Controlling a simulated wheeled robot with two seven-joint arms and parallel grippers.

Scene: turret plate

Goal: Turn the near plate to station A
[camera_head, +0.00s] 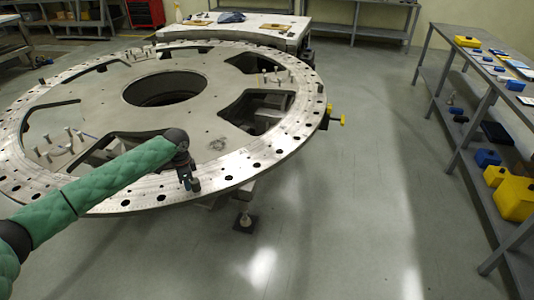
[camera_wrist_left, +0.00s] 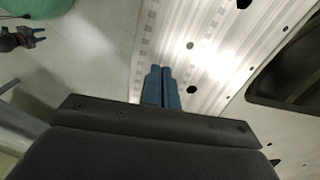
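The near plate (camera_head: 228,172) is a large flat metal ring with holes along its rim, a round central opening and several cut-outs. My left gripper (camera_head: 188,184) is at the plate's near rim, pointing down beside a small dark peg (camera_head: 196,185). In the left wrist view its two blue fingers (camera_wrist_left: 162,88) lie together over the pale holed rim (camera_wrist_left: 205,45), with nothing seen between them. Whether they touch the plate or peg is unclear. My right gripper (camera_wrist_left: 37,37) shows small in the left wrist view, off the plate, its blue fingertips apart. Station A's mark is not readable.
A yellow-handled part (camera_head: 336,118) sticks out at the plate's right edge. A foot (camera_head: 245,222) stands on the floor below. A shelf bench (camera_head: 470,95) with yellow and blue boxes runs along the right. A table (camera_head: 240,30) stands behind. The floor between is clear.

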